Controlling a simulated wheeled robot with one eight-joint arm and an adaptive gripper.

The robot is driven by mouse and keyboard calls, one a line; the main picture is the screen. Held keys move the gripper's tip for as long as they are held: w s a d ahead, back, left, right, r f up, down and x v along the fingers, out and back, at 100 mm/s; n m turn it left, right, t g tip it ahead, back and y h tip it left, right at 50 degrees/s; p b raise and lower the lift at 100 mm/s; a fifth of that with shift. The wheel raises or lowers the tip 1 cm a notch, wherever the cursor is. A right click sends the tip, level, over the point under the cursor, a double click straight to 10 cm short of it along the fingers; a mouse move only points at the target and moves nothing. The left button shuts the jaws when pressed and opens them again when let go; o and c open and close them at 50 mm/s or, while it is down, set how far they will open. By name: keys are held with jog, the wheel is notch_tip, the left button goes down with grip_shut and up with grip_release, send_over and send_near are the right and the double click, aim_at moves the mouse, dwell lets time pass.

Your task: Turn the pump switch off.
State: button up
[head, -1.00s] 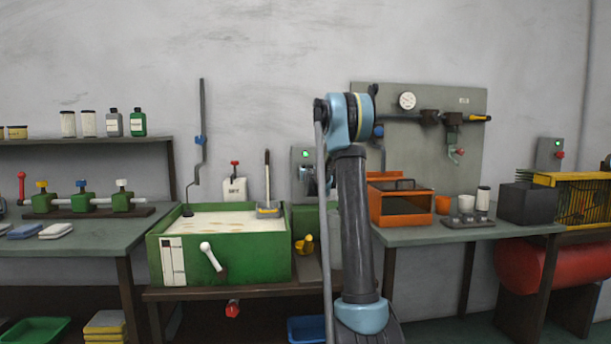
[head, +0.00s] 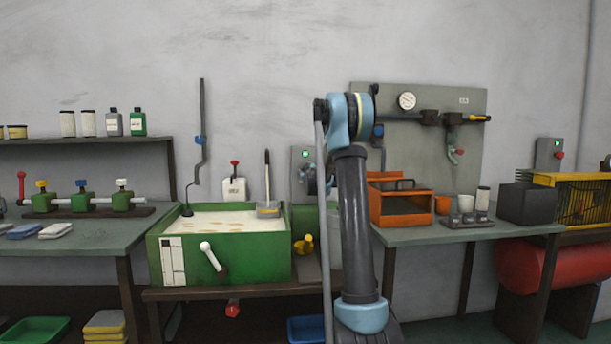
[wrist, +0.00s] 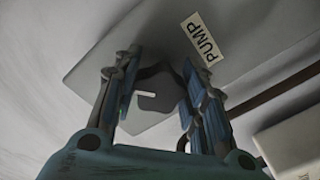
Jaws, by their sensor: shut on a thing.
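The pump switch is a dark rotary knob with a white mark (wrist: 158,102) on a pale grey plate (wrist: 85,75), beside a PUMP label (wrist: 203,40), in the wrist view. My gripper (wrist: 160,68) has its two fingers closed on either side of the knob. In the head view the grey switch box (head: 301,156) is on the wall behind the green tank, with a lit green lamp (head: 305,154). My gripper (head: 309,182) is at its front, largely hidden behind my arm. The knob itself cannot be made out there.
An orange bin (head: 373,220) stands on the right bench. A grey backboard (head: 420,155) with a gauge is behind it.

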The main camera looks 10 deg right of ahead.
jog(key=n, duration=0.2)
jog(key=d+n, duration=0.1)
jog(key=n, duration=0.5)
jog(key=shift+n, duration=0.4)
jog(key=shift+a+r, duration=0.1)
jog(key=shift+a, duration=0.25)
dwell(0.6)
jog(key=o, duration=1.1)
jog(key=shift+d, duration=0.1)
jog(key=shift+s+a, duration=0.2)
jog(key=shift+s, duration=5.75)
